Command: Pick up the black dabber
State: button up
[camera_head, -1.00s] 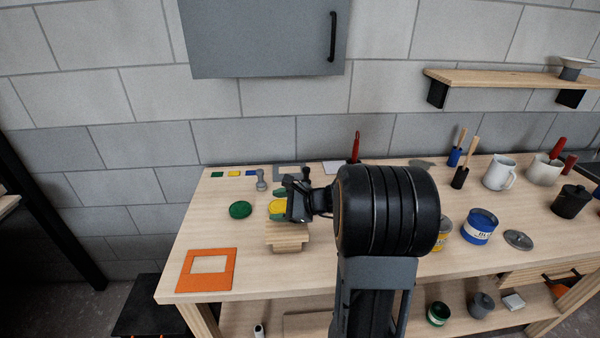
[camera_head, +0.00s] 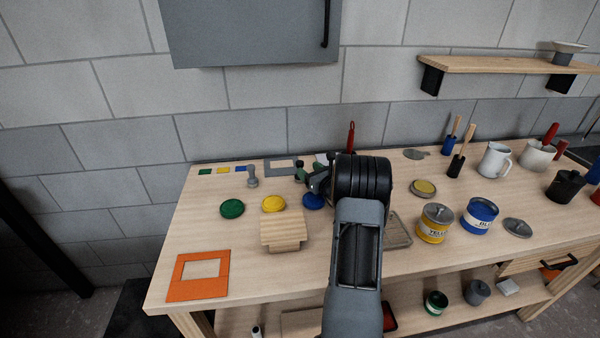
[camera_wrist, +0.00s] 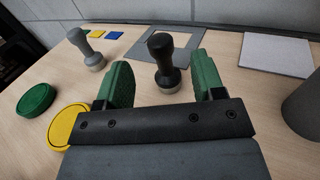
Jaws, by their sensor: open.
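The black dabber (camera_wrist: 164,62) stands upright on the table in the wrist view, with a round knob, a narrow neck and a pale base. My gripper (camera_wrist: 161,80) is open, with one green finger to the left and one to the right of the dabber in the picture. The dabber appears just beyond the fingers, and nothing is held. In the head view my gripper (camera_head: 311,174) is low over the back of the table, and the dabber is hard to make out beside it.
A grey dabber (camera_wrist: 86,50) stands to the left. Green (camera_wrist: 36,100) and yellow (camera_wrist: 70,126) discs lie near the left finger. A grey frame (camera_wrist: 190,42) lies behind the black dabber. A white tile (camera_wrist: 276,56) and a dark cylinder (camera_wrist: 304,108) are to the right.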

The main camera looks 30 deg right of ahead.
aim_at(302, 164)
jog(key=shift+w+p, duration=1)
jog(key=shift+w, duration=2.05)
jog(key=c, duration=1)
jog(key=shift+r, duration=0.1)
